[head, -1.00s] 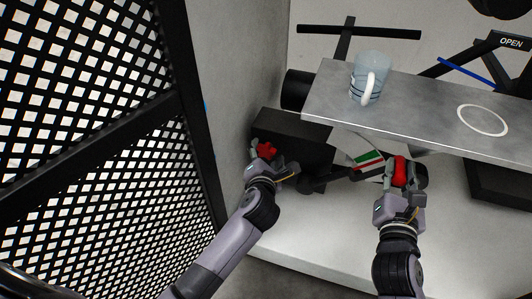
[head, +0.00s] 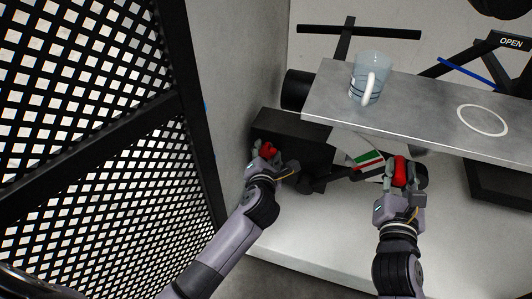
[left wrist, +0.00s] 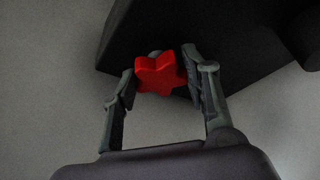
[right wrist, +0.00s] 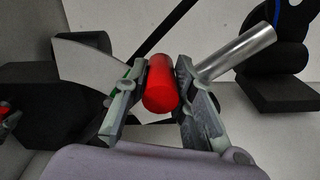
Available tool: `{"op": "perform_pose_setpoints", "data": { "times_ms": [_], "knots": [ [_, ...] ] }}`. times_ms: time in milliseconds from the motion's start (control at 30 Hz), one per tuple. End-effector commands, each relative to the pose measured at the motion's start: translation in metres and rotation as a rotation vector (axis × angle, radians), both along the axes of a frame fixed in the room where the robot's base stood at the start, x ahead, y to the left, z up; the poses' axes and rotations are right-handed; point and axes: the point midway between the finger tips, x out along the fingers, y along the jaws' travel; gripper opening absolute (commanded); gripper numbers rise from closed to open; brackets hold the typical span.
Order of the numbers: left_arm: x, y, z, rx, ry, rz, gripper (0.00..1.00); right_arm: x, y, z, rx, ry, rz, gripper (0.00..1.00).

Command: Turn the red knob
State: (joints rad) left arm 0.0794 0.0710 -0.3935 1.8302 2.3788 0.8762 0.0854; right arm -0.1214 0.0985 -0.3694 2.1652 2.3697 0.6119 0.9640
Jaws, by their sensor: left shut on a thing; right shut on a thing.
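The red knob (left wrist: 157,74) is star-shaped and sits at the face of a dark box (head: 292,137) low on the left; it also shows in the head view (head: 268,149). My left gripper (left wrist: 160,77) is shut on the knob, one finger on each side of it. My right gripper (right wrist: 155,88) is shut on a red cylindrical grip (right wrist: 161,84), which also shows in the head view (head: 400,170). A metal rod runs beside the right gripper's fingers in the right wrist view.
A grey metal shelf (head: 430,110) juts out above both grippers. A clear mug (head: 371,78) with a white handle stands on it, left of a white ring mark (head: 482,120). A black mesh panel (head: 90,120) stands at the left. A green, white and red dial plate (head: 368,161) is between the grippers.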

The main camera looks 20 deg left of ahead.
Motion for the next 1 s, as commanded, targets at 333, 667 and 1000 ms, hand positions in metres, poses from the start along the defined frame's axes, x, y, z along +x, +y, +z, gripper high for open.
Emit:
{"op": "perform_pose_setpoints", "data": {
  "times_ms": [333, 667, 1000],
  "knots": [
    [-0.0002, -0.0001, -0.0003, 0.020, -0.001, 0.000, 0.15, 0.0002, -0.0016, -0.0013, -0.001, 0.003, -0.004, 0.00],
    [-0.0001, -0.0010, -0.0016, 0.193, -0.006, 0.001, 0.15, 0.0002, -0.0017, -0.0013, -0.002, 0.003, -0.004, 0.00],
    [-0.0002, -0.0021, -0.0040, 0.509, -0.015, 0.001, 0.15, 0.0002, -0.0018, -0.0014, -0.002, 0.003, -0.004, 0.00]
  ]
}}
